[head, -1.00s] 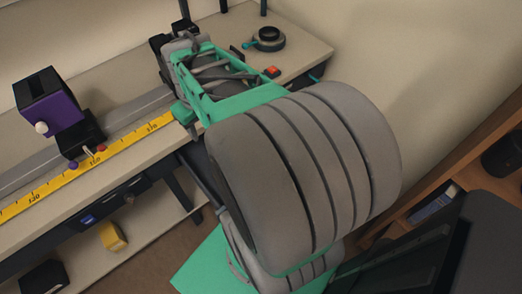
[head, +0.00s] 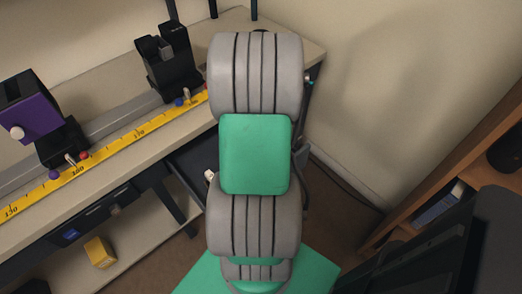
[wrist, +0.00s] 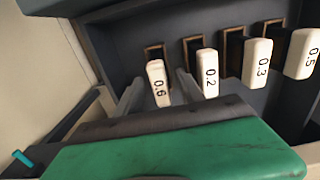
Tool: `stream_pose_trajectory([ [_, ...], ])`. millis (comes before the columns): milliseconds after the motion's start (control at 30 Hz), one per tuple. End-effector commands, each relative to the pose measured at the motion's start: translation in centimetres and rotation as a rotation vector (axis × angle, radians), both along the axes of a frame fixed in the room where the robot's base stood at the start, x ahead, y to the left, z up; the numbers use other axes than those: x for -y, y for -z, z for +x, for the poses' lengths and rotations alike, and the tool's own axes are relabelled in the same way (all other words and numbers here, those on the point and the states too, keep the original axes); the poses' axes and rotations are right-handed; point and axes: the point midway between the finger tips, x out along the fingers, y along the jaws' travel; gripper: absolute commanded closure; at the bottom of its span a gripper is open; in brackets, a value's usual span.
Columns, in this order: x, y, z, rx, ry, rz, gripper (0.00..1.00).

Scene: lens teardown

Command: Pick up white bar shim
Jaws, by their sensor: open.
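Several white bar shims stand in a row in a dark drawer in the wrist view, each with a printed number: 0.6 (wrist: 158,84), 0.2 (wrist: 207,72), 0.3 (wrist: 257,62) and 0.5 (wrist: 303,54). My gripper (wrist: 158,90) is open, its two grey fingers on either side of the 0.6 shim. I cannot tell whether they touch it. My green gripper body covers the bottom of the wrist view. In the head view my arm hides my gripper and most of the drawer (head: 190,160).
The bench carries a rail with a yellow scale (head: 105,150), a purple-faced block (head: 32,110) on a black carriage and a black holder (head: 165,62). A yellow object (head: 100,252) lies on the lower shelf. A wooden shelf (head: 440,165) stands at right.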

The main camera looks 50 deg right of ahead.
Motion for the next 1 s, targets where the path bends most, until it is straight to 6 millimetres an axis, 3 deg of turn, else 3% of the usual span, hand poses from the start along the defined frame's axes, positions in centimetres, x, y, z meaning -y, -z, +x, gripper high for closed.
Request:
stream_pose_trajectory([
  [133,0.00,-0.07,0.01,0.000,0.000,0.000,0.55],
  [667,-0.02,-0.09,0.00,0.000,0.000,0.000,0.99],
  [1000,-0.01,-0.11,0.01,0.000,0.000,0.000,1.00],
])
